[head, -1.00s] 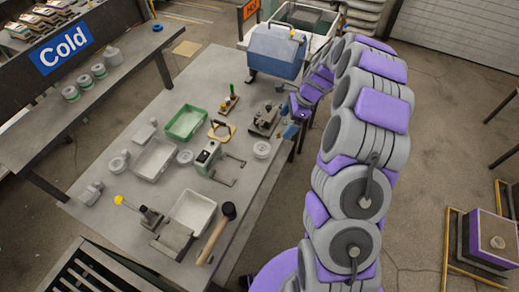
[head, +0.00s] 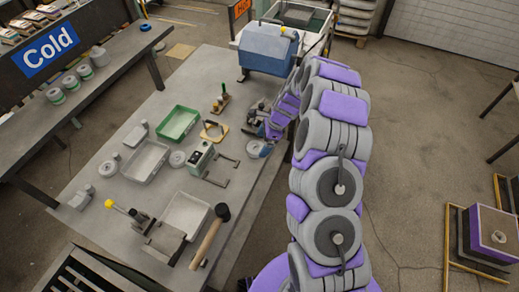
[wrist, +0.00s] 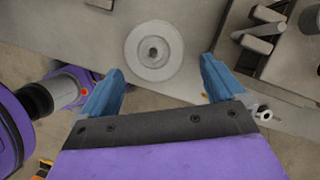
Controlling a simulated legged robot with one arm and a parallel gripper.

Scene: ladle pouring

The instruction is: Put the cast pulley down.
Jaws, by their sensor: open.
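The cast pulley, a pale grey disc with a raised hub and a dark centre hole, lies flat near the table's right edge in the wrist view (wrist: 154,50). In the head view the pulley (head: 253,149) is partly covered by my gripper (head: 268,142). In the wrist view my gripper (wrist: 160,68) has its blue jaws wide apart, one on each side below the disc, with nothing between them. The disc lies just beyond the fingertips and looks apart from them.
Another grey disc (head: 177,159) lies to the left. A dark metal fixture (wrist: 282,45) stands close on the right in the wrist view.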

